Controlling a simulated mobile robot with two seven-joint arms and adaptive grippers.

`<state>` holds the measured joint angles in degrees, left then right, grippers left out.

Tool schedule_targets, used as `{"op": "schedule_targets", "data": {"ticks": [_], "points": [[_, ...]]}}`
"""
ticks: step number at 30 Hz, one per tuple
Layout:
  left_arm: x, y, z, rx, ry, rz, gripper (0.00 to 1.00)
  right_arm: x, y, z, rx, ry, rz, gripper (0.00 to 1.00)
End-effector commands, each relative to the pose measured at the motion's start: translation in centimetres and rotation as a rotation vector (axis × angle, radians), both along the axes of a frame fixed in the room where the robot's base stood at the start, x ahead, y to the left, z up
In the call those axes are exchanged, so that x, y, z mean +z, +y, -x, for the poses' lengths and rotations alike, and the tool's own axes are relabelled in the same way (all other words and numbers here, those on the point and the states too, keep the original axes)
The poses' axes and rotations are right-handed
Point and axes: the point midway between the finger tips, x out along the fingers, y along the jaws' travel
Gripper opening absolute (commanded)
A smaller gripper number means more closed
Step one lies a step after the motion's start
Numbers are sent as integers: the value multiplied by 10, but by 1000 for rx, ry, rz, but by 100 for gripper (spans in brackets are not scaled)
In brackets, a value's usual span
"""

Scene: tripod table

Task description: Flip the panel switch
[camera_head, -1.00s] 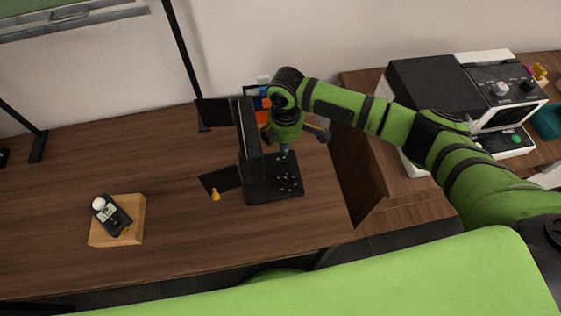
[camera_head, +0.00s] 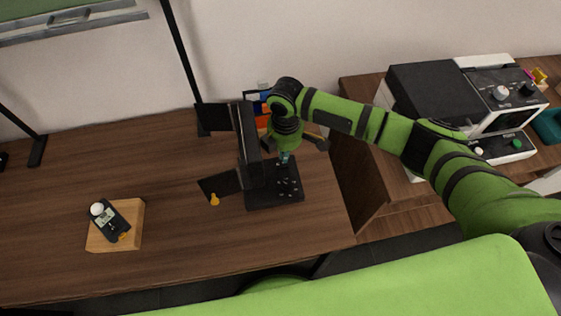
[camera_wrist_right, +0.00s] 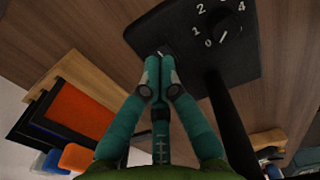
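The panel is the black base (camera_head: 292,191) of a dark lamp-like fixture on the wooden table, with small pale marks on top. In the right wrist view the black panel (camera_wrist_right: 243,60) carries a round dial (camera_wrist_right: 222,22) with white numbers. My right gripper (camera_head: 285,158) points down at the panel's far part. In the wrist view its teal fingers (camera_wrist_right: 160,62) are closed together at the panel's near edge. A small pale mark shows just beyond the tips. I cannot tell if they touch a switch; the tips hide that spot. My left gripper is not in view.
The fixture's upright black head (camera_head: 248,145) with flaps stands close left of my right gripper. A wooden block (camera_head: 130,238) holds a small meter (camera_head: 112,222) at left. A white and black machine (camera_head: 435,90) stands at right. The table's middle left is clear.

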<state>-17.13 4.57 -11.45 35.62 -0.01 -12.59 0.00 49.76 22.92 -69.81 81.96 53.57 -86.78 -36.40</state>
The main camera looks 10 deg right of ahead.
Motion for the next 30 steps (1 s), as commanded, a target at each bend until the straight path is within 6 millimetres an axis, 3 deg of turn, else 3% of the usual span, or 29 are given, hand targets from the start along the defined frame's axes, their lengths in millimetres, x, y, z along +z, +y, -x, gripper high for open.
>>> {"op": "schedule_targets", "data": {"ticks": [30], "points": [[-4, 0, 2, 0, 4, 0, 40, -7, 0, 0, 0, 0, 0, 0]]}}
